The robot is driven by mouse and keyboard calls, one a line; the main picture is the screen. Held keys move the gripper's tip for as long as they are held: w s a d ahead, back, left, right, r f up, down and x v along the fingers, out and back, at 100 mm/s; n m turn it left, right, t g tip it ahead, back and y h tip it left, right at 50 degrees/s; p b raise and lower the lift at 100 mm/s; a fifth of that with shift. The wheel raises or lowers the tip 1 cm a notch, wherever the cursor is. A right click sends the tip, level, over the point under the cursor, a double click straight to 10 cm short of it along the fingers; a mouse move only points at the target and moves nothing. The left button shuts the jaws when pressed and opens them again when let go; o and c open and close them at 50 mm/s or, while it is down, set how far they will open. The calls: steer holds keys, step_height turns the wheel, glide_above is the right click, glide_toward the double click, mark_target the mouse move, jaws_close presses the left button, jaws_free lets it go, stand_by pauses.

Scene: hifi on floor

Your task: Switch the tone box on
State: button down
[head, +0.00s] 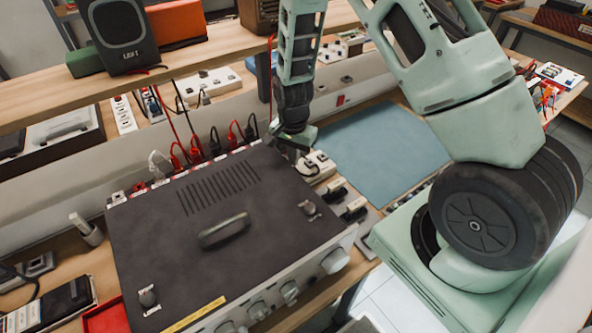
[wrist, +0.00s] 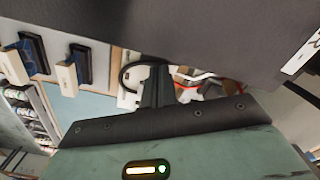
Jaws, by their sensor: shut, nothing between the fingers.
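A large box (head: 215,225) with a dark vented top, a handle and pale front knobs (head: 288,291) stands on the bench; I take it for the tone box. Its dark casing fills the upper right of the wrist view (wrist: 215,35). Red, black and white plugs (head: 195,152) line its back edge. My gripper (head: 294,155) points down at its back right corner. Its dark fingers (wrist: 157,88) are shut and empty beside the casing in the wrist view; I cannot tell whether they touch anything. No switch on the box can be made out clearly.
A white socket block (head: 318,165) lies by the box's back right corner, with black-and-cream plugs (head: 352,208) nearby. A blue mat (head: 375,150) leaves flat room to the right. A shelf with a speaker (head: 122,32) stands behind. A red tray (head: 106,317) lies front left.

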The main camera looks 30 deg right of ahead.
steer(key=shift+f, duration=0.4)
step_height(320, 180, up, 7)
steer(key=p, duration=0.5)
stand_by(0.6)
stand_by(0.3)
